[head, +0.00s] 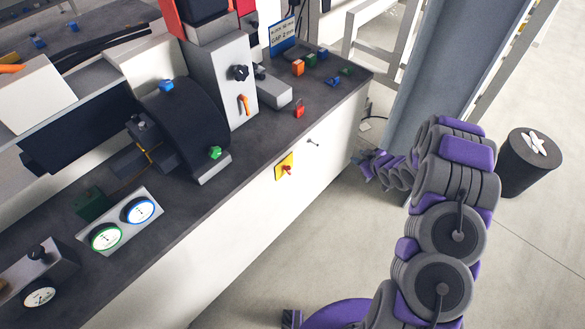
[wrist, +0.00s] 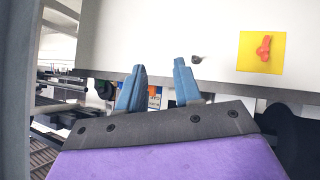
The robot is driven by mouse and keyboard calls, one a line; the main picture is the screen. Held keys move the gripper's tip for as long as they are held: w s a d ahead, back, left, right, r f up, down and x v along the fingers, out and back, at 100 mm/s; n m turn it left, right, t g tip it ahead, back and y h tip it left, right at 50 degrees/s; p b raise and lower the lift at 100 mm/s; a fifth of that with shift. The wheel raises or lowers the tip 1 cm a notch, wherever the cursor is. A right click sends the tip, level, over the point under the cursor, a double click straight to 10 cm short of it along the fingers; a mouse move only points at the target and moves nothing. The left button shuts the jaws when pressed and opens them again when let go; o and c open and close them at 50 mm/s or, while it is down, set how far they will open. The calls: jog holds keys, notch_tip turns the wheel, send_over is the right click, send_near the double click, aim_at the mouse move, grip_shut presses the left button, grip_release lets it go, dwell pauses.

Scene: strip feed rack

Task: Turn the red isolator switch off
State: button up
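The isolator switch is a red handle (head: 287,170) on a square yellow plate (head: 281,161), fixed to the white front panel of the bench. In the wrist view the red handle (wrist: 264,48) lies roughly along the picture's vertical on the yellow plate (wrist: 246,58), at the upper right. My gripper (wrist: 159,66) has two blue fingers, which are apart with nothing between them. The switch is to the right of the fingers there, and they do not touch it. In the head view my arm's end is to the right of the switch; its fingers cannot be made out.
A small dark knob or key (head: 313,142) is on the panel beside the switch, nearer my gripper. The dark bench top (head: 262,141) carries machinery, gauges and small coloured blocks. A blue-grey column (head: 437,70) and a black bin (head: 530,165) stand at the right. Open floor lies before the bench.

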jog(key=s+a+f+n+y, duration=0.1)
jog(key=s+a+f+y, duration=0.25)
jog(key=a+f, duration=0.3)
jog(key=t+y, duration=0.2)
jog(key=y, duration=0.4)
send_near(291, 170)
jog(key=b+x, duration=0.3)
jog(key=x, duration=0.6)
jog(key=shift+w+a+f, duration=0.2)
jog(key=shift+w+a, duration=0.45)
jog(key=shift+w, duration=0.05)
jog(key=shift+r, duration=0.1)
grip_shut()
